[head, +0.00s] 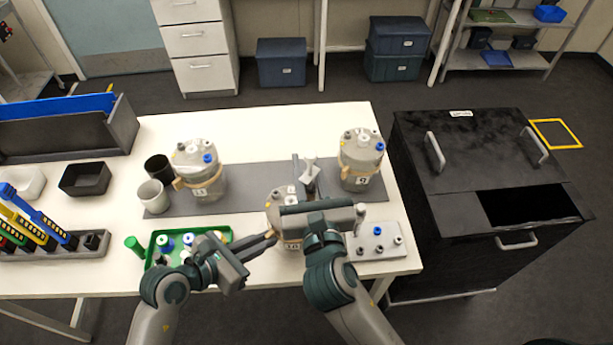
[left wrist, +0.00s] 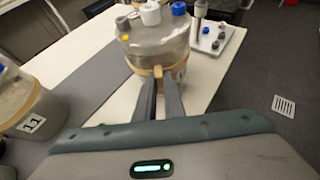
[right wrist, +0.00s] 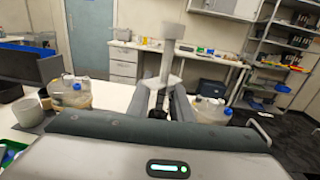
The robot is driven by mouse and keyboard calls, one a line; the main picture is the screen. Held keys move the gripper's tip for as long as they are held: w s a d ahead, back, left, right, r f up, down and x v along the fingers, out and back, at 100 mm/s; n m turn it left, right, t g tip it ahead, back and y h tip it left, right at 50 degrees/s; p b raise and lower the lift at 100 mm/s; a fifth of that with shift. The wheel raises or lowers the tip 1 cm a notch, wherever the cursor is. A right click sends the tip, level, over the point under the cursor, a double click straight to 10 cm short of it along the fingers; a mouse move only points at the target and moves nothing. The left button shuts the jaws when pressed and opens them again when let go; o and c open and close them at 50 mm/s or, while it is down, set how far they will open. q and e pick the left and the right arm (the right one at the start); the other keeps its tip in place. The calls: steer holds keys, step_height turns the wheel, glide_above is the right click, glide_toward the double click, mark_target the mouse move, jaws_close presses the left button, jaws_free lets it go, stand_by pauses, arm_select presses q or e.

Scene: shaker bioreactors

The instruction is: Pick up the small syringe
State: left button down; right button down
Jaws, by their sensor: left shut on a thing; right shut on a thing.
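My right gripper (head: 303,184) is shut on a small grey T-topped piece (right wrist: 172,58), which looks like the small syringe. In the head view the held piece (head: 309,169) is above the table, behind the front vessel. My left gripper (head: 272,238) is shut on the tan tab of the band around that front vessel (left wrist: 158,52). The vessel stands on the table, partly hidden by my right arm in the head view.
Vessel 11 (head: 205,178) and vessel 9 (head: 359,160) stand on the dark mat (head: 250,180). A pale plate with caps (head: 378,248) is at front right, with a grey cylinder (left wrist: 198,22) near it. A green tray (head: 152,262) and cups (head: 152,197) are at left.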

steer(key=shift+r, duration=2.4)
arm_select(q)
steer(key=c, duration=1.8)
jaws_free()
steer(key=shift+o, duration=0.2)
steer(key=shift+a, duration=0.1)
steer(key=v, duration=1.2)
arm_select(e)
steer(key=shift+f, duration=0.1)
